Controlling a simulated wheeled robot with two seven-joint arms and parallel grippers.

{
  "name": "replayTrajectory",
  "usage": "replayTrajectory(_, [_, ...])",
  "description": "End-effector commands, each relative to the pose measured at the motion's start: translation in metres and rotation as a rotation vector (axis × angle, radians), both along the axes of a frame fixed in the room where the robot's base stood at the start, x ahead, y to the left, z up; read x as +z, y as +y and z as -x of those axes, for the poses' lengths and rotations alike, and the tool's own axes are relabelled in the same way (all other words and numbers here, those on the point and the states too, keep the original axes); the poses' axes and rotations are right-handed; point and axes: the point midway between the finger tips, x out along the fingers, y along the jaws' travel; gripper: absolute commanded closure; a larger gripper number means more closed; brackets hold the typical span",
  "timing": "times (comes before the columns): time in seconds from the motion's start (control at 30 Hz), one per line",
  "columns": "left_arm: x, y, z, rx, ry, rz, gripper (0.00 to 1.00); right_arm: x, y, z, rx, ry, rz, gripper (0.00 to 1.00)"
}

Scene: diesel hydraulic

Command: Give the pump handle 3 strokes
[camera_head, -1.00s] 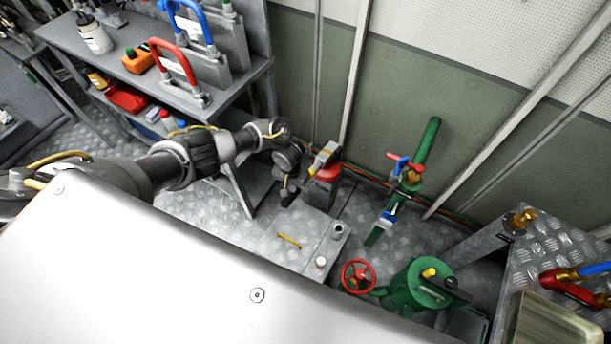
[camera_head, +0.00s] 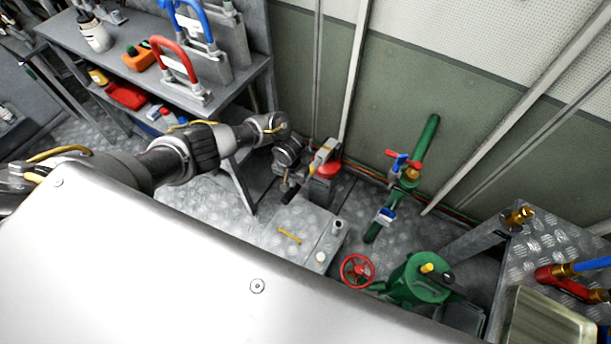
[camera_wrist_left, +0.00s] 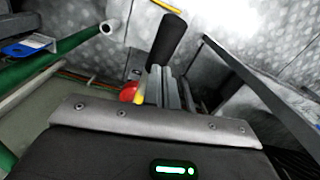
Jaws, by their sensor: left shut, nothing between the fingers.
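The pump handle's black grip (camera_head: 291,195) shows just below my left gripper (camera_head: 293,179) in the head view. In the left wrist view the black grip (camera_wrist_left: 167,40) stands just beyond the tips of my left gripper (camera_wrist_left: 163,78). The fingers are shut and empty; I cannot tell whether they touch the handle. The pump body, with a red part (camera_head: 328,169) and a grey and yellow top, stands close to the right of the gripper. The red part also shows in the wrist view (camera_wrist_left: 129,92). The handle's lower end is hidden. My right gripper is not in view.
A grey box with a white cap (camera_head: 321,258) lies in front of the pump. A green pipe (camera_head: 425,145) with valves runs along the wall. A red handwheel (camera_head: 357,271) and green vessel (camera_head: 417,283) are at the lower right. A shelf (camera_head: 235,86) stands at the left.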

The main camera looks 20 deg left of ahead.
Motion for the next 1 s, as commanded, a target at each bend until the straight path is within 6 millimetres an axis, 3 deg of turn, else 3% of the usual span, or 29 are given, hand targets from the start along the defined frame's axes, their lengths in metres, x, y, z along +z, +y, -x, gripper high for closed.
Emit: replayTrajectory(1.0, [-0.061,0.001,0.005,0.001,0.000,0.000,1.00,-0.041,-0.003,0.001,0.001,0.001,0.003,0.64])
